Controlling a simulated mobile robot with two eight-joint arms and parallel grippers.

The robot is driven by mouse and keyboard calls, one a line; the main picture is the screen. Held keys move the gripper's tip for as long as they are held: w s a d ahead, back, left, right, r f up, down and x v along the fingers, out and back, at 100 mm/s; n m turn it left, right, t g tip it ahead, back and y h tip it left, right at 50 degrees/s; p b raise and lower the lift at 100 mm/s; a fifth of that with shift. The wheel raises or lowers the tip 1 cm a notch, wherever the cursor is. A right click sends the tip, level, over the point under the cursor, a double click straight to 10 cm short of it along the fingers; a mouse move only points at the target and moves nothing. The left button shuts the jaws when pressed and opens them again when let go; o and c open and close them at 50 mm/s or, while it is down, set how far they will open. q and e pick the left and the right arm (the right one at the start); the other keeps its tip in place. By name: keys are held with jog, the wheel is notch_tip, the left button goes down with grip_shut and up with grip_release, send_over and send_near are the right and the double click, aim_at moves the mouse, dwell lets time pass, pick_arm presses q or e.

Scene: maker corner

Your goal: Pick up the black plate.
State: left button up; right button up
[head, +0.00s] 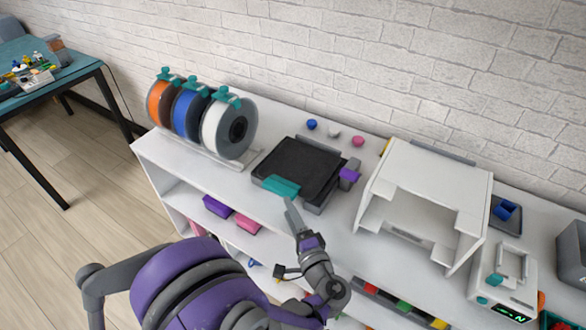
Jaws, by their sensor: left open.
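The black plate (298,165) is a flat, dark square lying on a dark grey base on the white shelf top, left of the white frame. A teal tab (281,187) is at its front edge. My left gripper (292,208) is open and empty, just in front of the plate's front edge, with a grey finger pointing toward the teal tab. I cannot tell whether the finger touches anything. My right gripper is not in view.
A rack of orange, blue and white spools (222,130) stands left of the plate. A white open-fronted frame (435,185) stands to the right. Small blue, white and pink knobs (357,141) lie behind. A purple piece (349,175) sits at the base's right side.

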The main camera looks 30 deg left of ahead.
aim_at(276, 182)
pick_arm(q)
jog(key=x, duration=0.3)
jog(key=shift+w+a, duration=0.2)
jog(key=shift+a, duration=0.05)
jog(key=x, duration=0.5)
jog(key=shift+w+a+r, duration=0.25)
jog(key=shift+r, duration=0.15)
jog(key=shift+c, duration=0.2)
grip_shut()
